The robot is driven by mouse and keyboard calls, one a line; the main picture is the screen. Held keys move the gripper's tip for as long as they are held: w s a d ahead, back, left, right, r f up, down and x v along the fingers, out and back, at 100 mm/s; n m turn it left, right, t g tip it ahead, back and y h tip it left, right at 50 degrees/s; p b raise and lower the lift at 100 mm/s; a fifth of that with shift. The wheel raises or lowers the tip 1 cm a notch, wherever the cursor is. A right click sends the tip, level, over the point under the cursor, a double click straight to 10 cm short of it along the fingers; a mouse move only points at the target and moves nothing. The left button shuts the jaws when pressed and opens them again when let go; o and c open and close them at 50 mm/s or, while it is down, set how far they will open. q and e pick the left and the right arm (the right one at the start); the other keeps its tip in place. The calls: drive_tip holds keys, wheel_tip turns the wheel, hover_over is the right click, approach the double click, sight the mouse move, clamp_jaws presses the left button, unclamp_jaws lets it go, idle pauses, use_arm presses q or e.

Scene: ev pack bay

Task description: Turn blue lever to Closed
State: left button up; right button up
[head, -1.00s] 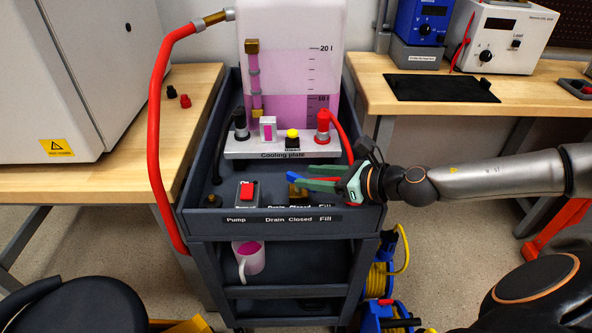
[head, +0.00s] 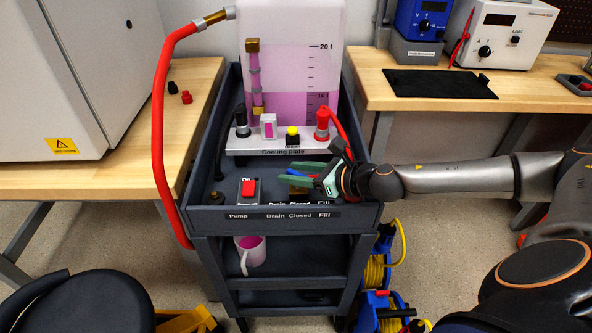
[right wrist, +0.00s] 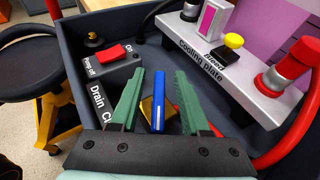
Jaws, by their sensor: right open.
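The blue lever (right wrist: 159,102) stands on a brass valve body (right wrist: 147,112) in the trolley's top tray. In the right wrist view it lies between the two green fingers of my right gripper (right wrist: 159,74), with a visible gap on each side. In the head view the lever (head: 298,172) shows partly, pointing left, and the fingers of my right gripper (head: 294,175) hide much of the valve. The label strip (head: 300,216) on the tray's front edge reads Drain, Closed, Fill. My right gripper is open and holds nothing. My left gripper is out of view.
A grey pump box with a red switch (head: 249,188) is left of the valve. Behind are the cooling plate (head: 262,147) with its terminals and a red hose (head: 342,134). The tray walls (head: 368,203) enclose the area. A mug (head: 251,255) is on the shelf below.

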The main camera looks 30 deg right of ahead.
clamp_jaws()
idle(0.7)
